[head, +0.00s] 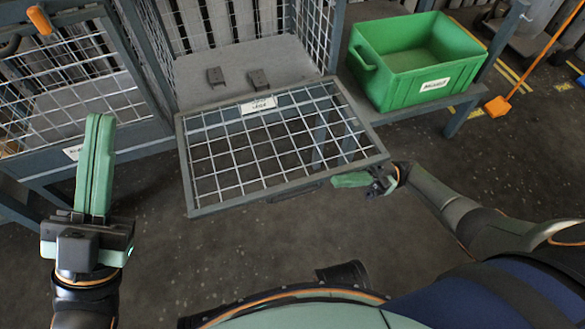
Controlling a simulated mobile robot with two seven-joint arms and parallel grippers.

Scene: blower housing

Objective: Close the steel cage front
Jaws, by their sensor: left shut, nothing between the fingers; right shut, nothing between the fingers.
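The steel cage front (222,163) is a framed wire-mesh panel with a white label on its upper edge. It is folded down and reaches out from the cage (316,30) towards me, so the cage stands open. My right gripper (345,181) is shut and empty at the panel's near right corner, partly beneath or beside its edge; I cannot tell whether it touches. My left gripper (98,128) is shut and empty, pointing up, to the left of the panel and apart from it.
A green crate (420,95) stands on a bench at the right. Another mesh cage (90,85) is at the left. An orange broom (498,105) stands far right. Floor before the panel is clear.

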